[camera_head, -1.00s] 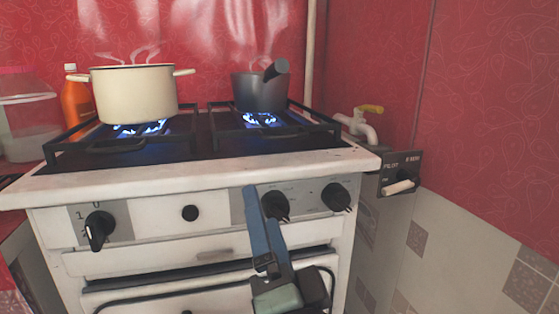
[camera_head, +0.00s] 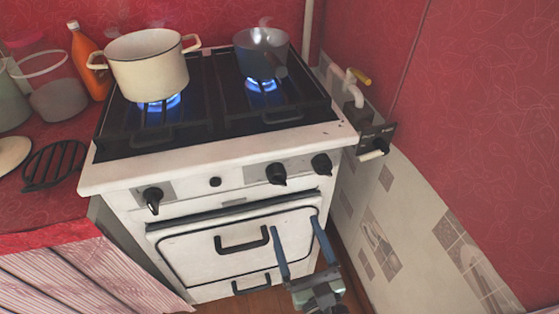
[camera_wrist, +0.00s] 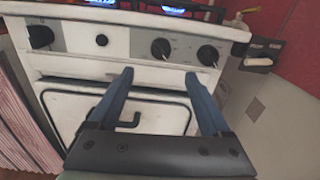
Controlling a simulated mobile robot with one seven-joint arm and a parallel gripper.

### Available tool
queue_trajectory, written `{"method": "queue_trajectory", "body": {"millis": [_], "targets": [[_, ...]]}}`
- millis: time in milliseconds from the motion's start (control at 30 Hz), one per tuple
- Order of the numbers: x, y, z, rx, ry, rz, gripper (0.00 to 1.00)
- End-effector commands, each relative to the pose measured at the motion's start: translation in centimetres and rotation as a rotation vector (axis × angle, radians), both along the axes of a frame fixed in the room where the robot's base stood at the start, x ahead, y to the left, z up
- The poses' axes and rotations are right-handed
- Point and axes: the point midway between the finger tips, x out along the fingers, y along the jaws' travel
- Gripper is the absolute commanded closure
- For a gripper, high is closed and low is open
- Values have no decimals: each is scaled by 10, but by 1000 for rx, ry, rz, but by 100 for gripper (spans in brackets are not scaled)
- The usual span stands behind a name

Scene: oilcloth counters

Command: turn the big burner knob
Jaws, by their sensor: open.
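The stove front carries a black knob at far left (camera_head: 153,199), a small round button (camera_head: 215,181), and two black knobs at right, the inner one (camera_head: 276,174) and the outer one (camera_head: 321,163). I cannot tell which of them is the big burner knob. They also show in the wrist view: the far-left knob (camera_wrist: 40,36), inner right knob (camera_wrist: 160,47) and outer right knob (camera_wrist: 208,55). My gripper (camera_head: 297,223) is open and empty, in front of the oven door and below the two right knobs. Its blue fingers (camera_wrist: 159,75) touch no knob.
A cream pot (camera_head: 150,75) and a grey saucepan (camera_head: 262,55) stand over lit blue burners. The oven door has a black handle (camera_head: 241,240). A wall-mounted box with a switch (camera_head: 375,145) is right of the stove. A tiled wall (camera_head: 385,225) limits room at right.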

Motion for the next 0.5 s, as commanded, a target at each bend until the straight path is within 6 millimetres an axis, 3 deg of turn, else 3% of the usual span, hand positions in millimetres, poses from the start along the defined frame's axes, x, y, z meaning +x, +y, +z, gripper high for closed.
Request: {"method": "queue_trajectory", "body": {"millis": [233,500], "targets": [[11,1,-1,41,15,-4,18],[61,16,-1,38,12,-2,18]]}}
